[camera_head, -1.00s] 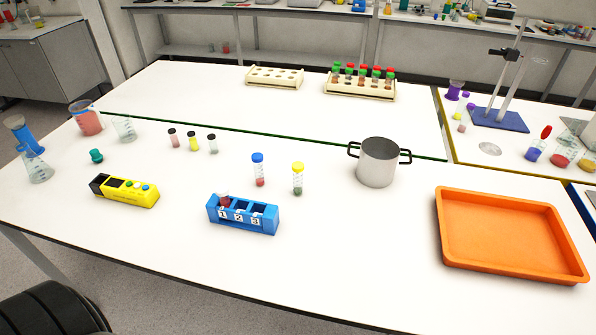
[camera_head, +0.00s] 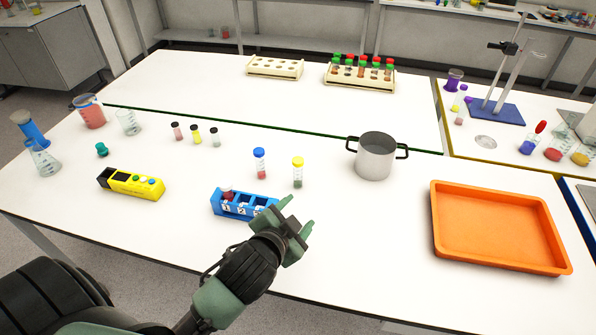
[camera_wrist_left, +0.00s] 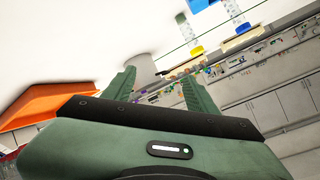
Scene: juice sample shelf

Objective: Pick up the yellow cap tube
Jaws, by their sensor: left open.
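The yellow cap tube (camera_head: 297,172) stands upright on the white table, right of the blue cap tube (camera_head: 259,163) and behind the blue numbered rack (camera_head: 230,209). In the left wrist view its yellow cap (camera_wrist_left: 196,51) shows just beyond the fingers, towards the right one. My left gripper (camera_head: 298,213) is open and empty, in front of the yellow cap tube and apart from it. It covers the right end of the rack in the head view. Its two green fingers (camera_wrist_left: 157,76) are spread in the wrist view. My right gripper is not in view.
A metal pot (camera_head: 375,157) stands right of the tubes, and an orange tray (camera_head: 500,262) lies further right. A yellow block (camera_head: 132,184) and several small vials are to the left.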

